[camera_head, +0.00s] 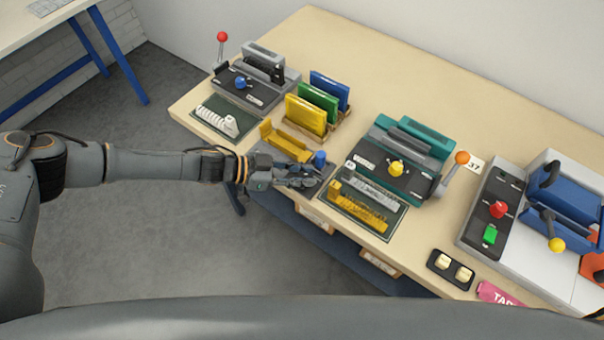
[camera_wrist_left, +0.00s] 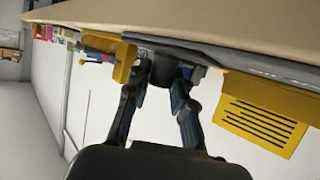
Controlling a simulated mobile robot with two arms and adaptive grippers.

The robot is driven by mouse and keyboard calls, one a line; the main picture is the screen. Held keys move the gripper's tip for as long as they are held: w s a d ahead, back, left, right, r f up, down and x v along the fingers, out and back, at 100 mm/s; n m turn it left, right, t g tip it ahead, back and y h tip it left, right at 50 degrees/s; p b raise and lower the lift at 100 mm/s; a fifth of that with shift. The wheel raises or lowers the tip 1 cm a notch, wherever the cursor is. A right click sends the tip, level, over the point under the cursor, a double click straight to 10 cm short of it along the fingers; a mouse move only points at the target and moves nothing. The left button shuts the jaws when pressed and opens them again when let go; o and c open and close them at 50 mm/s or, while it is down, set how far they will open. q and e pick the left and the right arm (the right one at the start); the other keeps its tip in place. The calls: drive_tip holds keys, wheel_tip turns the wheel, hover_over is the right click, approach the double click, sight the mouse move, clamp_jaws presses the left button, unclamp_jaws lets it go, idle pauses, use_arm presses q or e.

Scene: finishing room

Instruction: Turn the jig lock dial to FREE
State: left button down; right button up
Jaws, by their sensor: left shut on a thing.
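My left gripper (camera_head: 308,178) reaches in from the left, low at the front edge of the bench, beside a yellow jig (camera_head: 288,143). Its fingers are shut on a small dark round part, which looks like the jig lock dial (camera_wrist_left: 163,68); the wrist view also shows the fingers (camera_wrist_left: 172,92) on either side of it. A blue knob (camera_head: 320,158) stands right by the fingertips. The dial's marks, including FREE, cannot be read, and the fingers hide much of it. My right gripper is not in view.
A grey press (camera_head: 250,92) stands behind left, near yellow, green and blue plates (camera_head: 318,103). A teal press (camera_head: 425,145) with an orange-balled lever and a tray (camera_head: 340,205) stand to the right. Farther right is a machine (camera_head: 490,190) with red and green controls.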

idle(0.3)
use_arm(q)
drive_tip(key=c, duration=1.1)
unclamp_jaws()
drive_tip(key=shift+d, duration=0.1)
drive_tip(key=v, duration=1.2)
drive_tip(key=shift+w, duration=0.15)
